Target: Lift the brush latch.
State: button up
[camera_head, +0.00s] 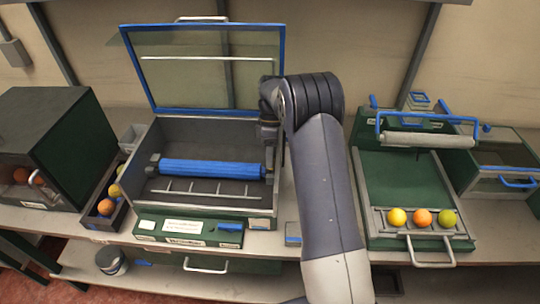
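A blue cylindrical brush (212,168) lies across the inside of an open grey box (190,134) at the middle left. Its left end sits in a dark grey end piece (152,166). The box's blue-framed clear lid (210,66) stands raised at the back. I cannot make out which part is the brush latch. My gripper (268,145) points down at the box's right wall, close to the brush's right end. The dark wrist and arm partly cover that end. The fingertips are too small and dark to show whether they are open or touching anything.
A green-fronted panel with a blue tab (230,227) runs along the box front. A dark cabinet (55,140) and a fruit bin (104,222) stand left.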

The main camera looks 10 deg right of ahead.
notch_tip(320, 180, up, 10)
jog(key=b, duration=0.2)
dwell(0.5)
jog(key=shift+o, duration=0.4)
jog(key=shift+f, duration=0.1)
